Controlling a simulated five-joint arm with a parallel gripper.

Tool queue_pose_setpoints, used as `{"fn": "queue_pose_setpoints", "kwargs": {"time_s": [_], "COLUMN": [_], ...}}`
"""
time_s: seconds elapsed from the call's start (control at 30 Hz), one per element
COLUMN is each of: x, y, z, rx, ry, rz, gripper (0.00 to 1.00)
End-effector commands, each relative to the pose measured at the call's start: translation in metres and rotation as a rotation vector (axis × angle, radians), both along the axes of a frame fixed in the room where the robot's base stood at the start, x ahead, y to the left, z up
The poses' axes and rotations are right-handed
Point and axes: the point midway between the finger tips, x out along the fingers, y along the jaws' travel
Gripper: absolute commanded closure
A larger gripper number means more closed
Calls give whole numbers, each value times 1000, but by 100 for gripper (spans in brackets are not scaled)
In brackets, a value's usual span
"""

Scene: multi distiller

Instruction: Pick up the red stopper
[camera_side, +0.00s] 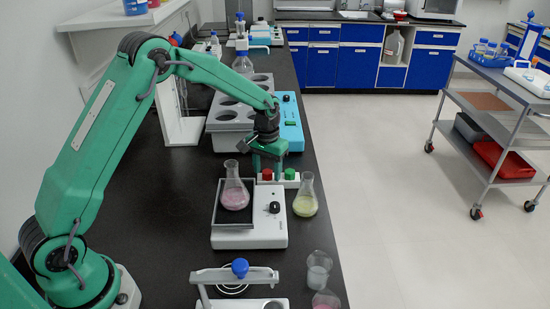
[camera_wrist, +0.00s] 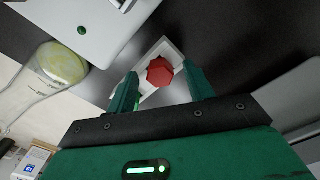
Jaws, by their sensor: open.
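The red stopper (camera_side: 267,174) sits on a small white holder (camera_side: 266,183) behind the stirrer plate, beside a green stopper (camera_side: 291,174). In the wrist view the red stopper (camera_wrist: 160,73) shows between my two green fingers, with the white holder (camera_wrist: 172,50) under it. My gripper (camera_side: 265,167) is open and low over the stopper in the side view; it also shows in the wrist view (camera_wrist: 160,80). The fingers stand to either side of the stopper with gaps. I cannot tell whether the fingertips are level with it.
A flask of pink liquid (camera_side: 235,194) stands on the stirrer plate (camera_side: 250,238) in front. A flask of yellow liquid (camera_side: 305,201) stands just right, near the bench edge. A grey rack with round holes (camera_side: 228,118) and a blue device (camera_side: 291,128) are behind.

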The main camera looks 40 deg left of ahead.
Motion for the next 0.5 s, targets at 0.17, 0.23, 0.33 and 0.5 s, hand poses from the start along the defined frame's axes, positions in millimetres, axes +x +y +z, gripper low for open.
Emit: {"fn": "queue_pose_setpoints", "kwargs": {"time_s": [0.17,0.23,0.33,0.5], "x": [0,0,0,0], "y": [0,0,0,0], "z": [0,0,0,0], "rx": [0,0,0,0], "ry": [0,0,0,0], "rz": [0,0,0,0], "gripper": [48,48,48,75]}}
